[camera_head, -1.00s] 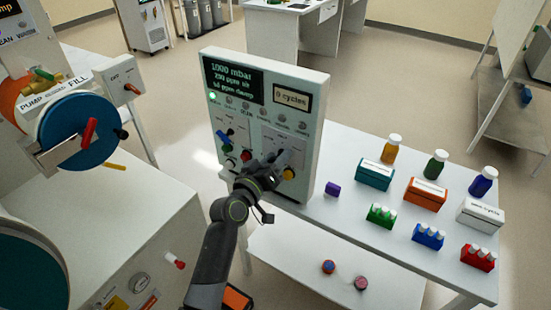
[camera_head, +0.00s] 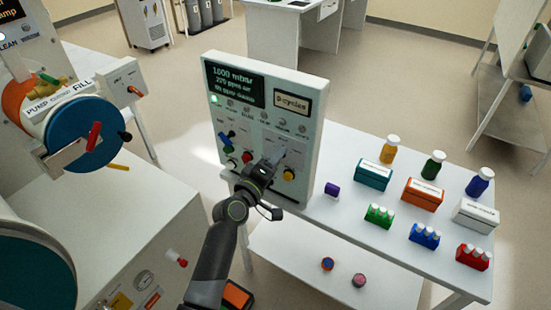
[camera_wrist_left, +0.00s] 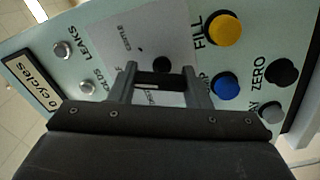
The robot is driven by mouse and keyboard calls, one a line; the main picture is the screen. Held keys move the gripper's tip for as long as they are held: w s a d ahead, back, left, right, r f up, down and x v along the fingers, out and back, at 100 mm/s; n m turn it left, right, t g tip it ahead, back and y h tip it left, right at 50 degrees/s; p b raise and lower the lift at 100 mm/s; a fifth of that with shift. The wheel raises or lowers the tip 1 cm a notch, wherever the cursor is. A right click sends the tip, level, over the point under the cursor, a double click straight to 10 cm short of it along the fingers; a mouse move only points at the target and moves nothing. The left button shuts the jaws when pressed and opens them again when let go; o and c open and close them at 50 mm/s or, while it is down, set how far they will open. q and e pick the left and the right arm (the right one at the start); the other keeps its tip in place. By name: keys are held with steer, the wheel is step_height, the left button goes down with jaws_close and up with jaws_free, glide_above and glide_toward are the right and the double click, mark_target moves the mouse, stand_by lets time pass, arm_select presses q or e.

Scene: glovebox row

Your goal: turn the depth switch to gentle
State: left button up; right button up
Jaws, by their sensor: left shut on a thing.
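The control panel (camera_head: 300,180) is an upright pale box with a dark screen, a "0 cycles" display, several buttons and a white label plate (camera_wrist_left: 125,42). My left gripper (camera_head: 275,160) is at the lower right of the panel's face, in front of that plate. In the left wrist view the fingers (camera_wrist_left: 160,82) close on the sides of a dark part of the depth switch (camera_wrist_left: 162,64). The switch's black round end shows between and just past the fingertips. The plate's small lettering is mostly too small to read, and my gripper hides part of it. My right gripper is not in view.
Close to the fingers are a yellow FILL button (camera_wrist_left: 224,29), a blue button (camera_wrist_left: 225,86) and a black ZERO knob (camera_wrist_left: 281,73). The table (camera_head: 330,232) at right holds bottles, boxes and vial racks. A blue drum machine (camera_head: 85,133) stands at left.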

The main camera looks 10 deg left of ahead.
arm_select(q)
steer(key=shift+f+n, duration=0.1)
steer(key=shift+n, duration=0.2)
steer(key=o, duration=1)
steer(key=b+v, duration=0.4)
steer(key=v, duration=1.3)
steer(key=shift+s, duration=0.2)
steer(key=shift+a, duration=0.1)
